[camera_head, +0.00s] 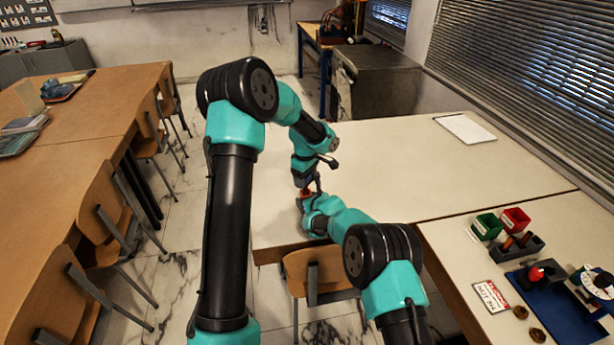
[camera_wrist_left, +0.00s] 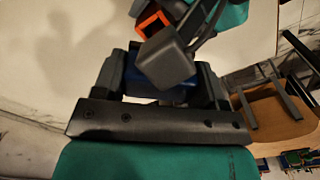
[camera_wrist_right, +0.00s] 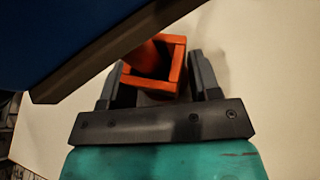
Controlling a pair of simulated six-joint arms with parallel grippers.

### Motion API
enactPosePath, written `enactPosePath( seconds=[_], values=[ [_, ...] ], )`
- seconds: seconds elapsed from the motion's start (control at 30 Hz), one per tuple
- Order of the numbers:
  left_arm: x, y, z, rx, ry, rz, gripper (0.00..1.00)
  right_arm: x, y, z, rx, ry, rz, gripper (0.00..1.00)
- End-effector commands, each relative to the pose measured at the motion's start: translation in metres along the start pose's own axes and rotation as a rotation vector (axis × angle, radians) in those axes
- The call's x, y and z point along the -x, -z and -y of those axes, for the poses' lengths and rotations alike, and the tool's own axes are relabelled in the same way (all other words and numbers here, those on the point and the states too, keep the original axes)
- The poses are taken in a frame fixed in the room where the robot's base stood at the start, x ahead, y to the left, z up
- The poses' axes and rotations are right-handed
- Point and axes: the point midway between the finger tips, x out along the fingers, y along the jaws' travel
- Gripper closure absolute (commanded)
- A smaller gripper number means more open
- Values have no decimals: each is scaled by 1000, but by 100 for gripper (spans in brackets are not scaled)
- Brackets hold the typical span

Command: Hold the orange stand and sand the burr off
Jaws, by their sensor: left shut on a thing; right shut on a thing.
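The orange stand (camera_wrist_right: 158,70), an open square frame with a round orange part inside, is between the fingers of my right gripper (camera_wrist_right: 155,85). A bit of it shows in the head view (camera_head: 306,193), and its open end in the left wrist view (camera_wrist_left: 151,23). My left gripper (camera_wrist_left: 165,85) is shut on a blue block (camera_wrist_left: 178,95), partly hidden by a dark grey part. In the right wrist view a large blue block with a brown edge (camera_wrist_right: 85,65) looms close in front of the stand. I cannot tell whether they touch. The burr cannot be made out.
Both grippers meet over the near left part of the white table (camera_head: 400,180), which is otherwise mostly clear. A white sheet (camera_head: 465,128) lies at the back. At right are green (camera_head: 487,226) and red (camera_head: 515,220) bins, a blue mat (camera_head: 560,315) and a sign (camera_head: 490,297).

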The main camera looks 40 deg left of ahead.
Motion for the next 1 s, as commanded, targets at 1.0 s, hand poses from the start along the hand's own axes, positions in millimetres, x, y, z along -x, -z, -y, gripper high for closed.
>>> enactPosePath(
  seconds=[1.0],
  values=[
    [-2, 0, 0, 0, 6, 1, 63, 0, 3, 0, -2, 0, -5, 56]
  ],
)
